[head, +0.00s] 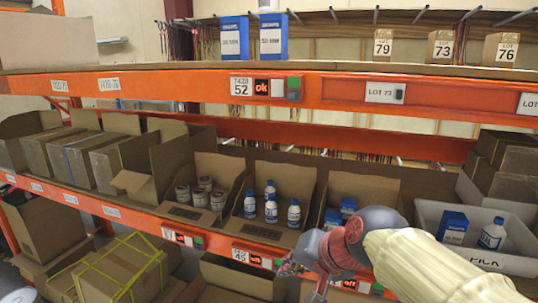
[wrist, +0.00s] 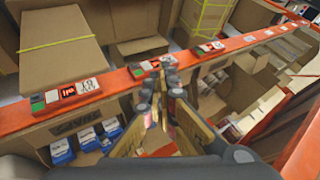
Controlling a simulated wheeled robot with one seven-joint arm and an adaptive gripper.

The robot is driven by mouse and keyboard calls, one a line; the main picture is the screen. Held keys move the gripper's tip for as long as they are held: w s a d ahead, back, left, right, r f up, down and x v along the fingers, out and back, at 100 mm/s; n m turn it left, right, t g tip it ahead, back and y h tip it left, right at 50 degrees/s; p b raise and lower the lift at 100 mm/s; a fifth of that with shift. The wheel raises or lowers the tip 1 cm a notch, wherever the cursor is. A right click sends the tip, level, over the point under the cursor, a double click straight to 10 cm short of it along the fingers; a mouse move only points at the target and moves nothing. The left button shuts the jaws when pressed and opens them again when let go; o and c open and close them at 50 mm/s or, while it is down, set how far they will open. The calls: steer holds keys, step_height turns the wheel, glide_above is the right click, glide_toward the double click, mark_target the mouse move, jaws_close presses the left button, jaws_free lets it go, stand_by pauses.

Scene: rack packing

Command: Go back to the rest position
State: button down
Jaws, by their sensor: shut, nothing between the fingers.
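My gripper (head: 290,264) is at the lower middle of the head view, in front of the orange shelf edge, with my arm reaching in from the lower right. In the wrist view the two fingers (wrist: 160,68) are together, with nothing seen between them. The fingers lie close to the orange beam in that picture; whether they touch it I cannot tell. A white tote (head: 515,265) at the right holds a blue-and-white box (head: 453,227) and a white bottle with a blue label (head: 492,234).
An orange beam (head: 335,90) runs above, with blue boxes (head: 273,37) on the upper shelf. A strapped carton (head: 120,268) sits at lower left.

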steer(key=s+d+f+n+h+b, duration=0.1)
steer(key=s+d+f+b, duration=0.4)
steer(key=f, duration=0.4)
steer(key=s+d+f+n+g+h+b, duration=0.1)
steer(key=s+d+f+b, duration=0.3)
steer(key=f, duration=0.6)
steer(key=s+d+f+n+h+b, duration=0.1)
steer(key=s+d+f+h+b, duration=0.1)
steer(key=s+d+f+b, duration=0.3)
steer(key=shift+s+d+f+h+b, duration=0.35)
steer(key=shift+s+f+b, duration=1.6)
steer(key=shift+f, duration=0.75)
steer(key=shift+s, duration=0.2)
